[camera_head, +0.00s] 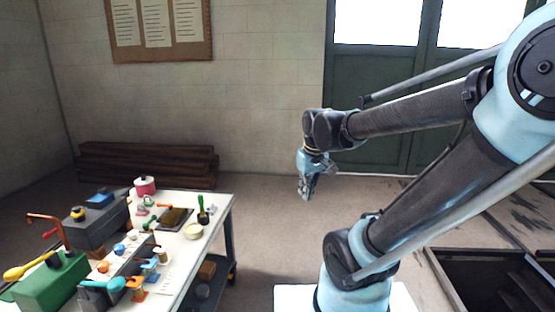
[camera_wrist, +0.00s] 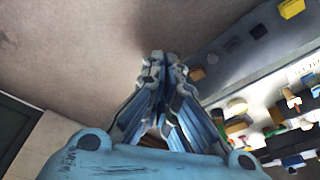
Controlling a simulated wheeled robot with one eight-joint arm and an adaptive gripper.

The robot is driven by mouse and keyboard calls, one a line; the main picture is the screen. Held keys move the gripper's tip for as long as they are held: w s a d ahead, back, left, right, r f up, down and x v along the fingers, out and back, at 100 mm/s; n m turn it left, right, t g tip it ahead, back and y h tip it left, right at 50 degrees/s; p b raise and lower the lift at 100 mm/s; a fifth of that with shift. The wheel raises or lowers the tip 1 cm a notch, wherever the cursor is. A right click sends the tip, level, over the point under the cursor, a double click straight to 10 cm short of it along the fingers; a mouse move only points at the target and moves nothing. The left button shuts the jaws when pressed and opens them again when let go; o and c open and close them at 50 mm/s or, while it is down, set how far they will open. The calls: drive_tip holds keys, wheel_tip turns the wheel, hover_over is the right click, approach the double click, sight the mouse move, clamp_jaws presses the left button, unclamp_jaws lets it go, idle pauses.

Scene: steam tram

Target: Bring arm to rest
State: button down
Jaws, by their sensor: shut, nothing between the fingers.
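My arm rises from the lower right of the head view, its forearm reaching left. My gripper (camera_head: 307,194) hangs from its end, pointing down over open floor, right of the workbench and apart from it. It is light blue and dark. In the wrist view my gripper (camera_wrist: 164,60) has its fingertips together, with nothing seen between them. Floor shows beyond the tips.
The white workbench (camera_head: 215,204) at left holds a green box (camera_head: 50,284), a pink-red spool (camera_head: 145,187) and several small tools. Dark planks (camera_head: 147,163) lie by the wall. A dark floor pit (camera_head: 485,280) opens at lower right. Green doors (camera_head: 375,90) stand behind.

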drive_tip(key=s+d+f+m+h, duration=0.1)
drive_tip(key=s+d+f+m, duration=0.3)
drive_tip(key=s+d+f, duration=0.3)
drive_tip(key=s+d, duration=0.2)
drive_tip(key=s, duration=0.1)
drive_tip(key=shift+s+d+f+m, duration=0.15)
drive_tip(key=shift+s+d+m, duration=0.1)
drive_tip(key=shift+d+m, duration=0.1)
idle(0.3)
